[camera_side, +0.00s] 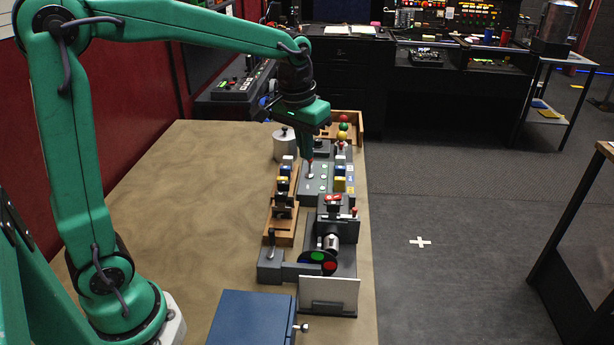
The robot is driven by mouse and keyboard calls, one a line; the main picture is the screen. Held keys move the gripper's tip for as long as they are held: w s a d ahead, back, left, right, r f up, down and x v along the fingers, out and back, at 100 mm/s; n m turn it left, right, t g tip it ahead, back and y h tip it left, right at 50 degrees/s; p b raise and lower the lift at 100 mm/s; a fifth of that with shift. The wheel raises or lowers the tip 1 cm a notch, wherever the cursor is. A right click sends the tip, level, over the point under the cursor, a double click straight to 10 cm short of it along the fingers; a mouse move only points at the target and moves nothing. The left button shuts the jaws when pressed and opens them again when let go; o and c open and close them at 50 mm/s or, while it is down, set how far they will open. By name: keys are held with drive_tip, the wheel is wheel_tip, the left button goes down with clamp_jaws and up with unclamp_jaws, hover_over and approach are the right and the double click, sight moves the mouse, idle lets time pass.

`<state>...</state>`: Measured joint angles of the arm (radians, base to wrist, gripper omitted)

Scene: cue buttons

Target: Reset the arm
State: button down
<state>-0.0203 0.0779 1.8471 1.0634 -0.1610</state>
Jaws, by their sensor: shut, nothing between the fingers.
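My green arm reaches over the table from the left, and my gripper (309,157) points down with its fingers closed and empty. It is above a grey control panel (315,184) on the table's right side. The fingertips are close to a small red-tipped lever on the panel; I cannot tell whether they touch it. Small blue, white and yellow blocks (340,184) line the panel's right side. The gripper hides part of the panel's far end.
A wooden rack (281,232) with blocks stands left of the panel. Nearer are a red-and-green disc device (317,262), a white plate (328,294) and a blue box (252,320). A metal pot (285,146) stands behind. The table's left half (185,210) is clear.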

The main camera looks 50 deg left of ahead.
drive_tip(key=s+r+m+t, duration=0.1)
drive_tip(key=s+m+t, duration=0.1)
drive_tip(key=s, duration=1.7)
drive_tip(key=shift+d+t, duration=0.4)
drive_tip(key=shift+t, duration=0.5)
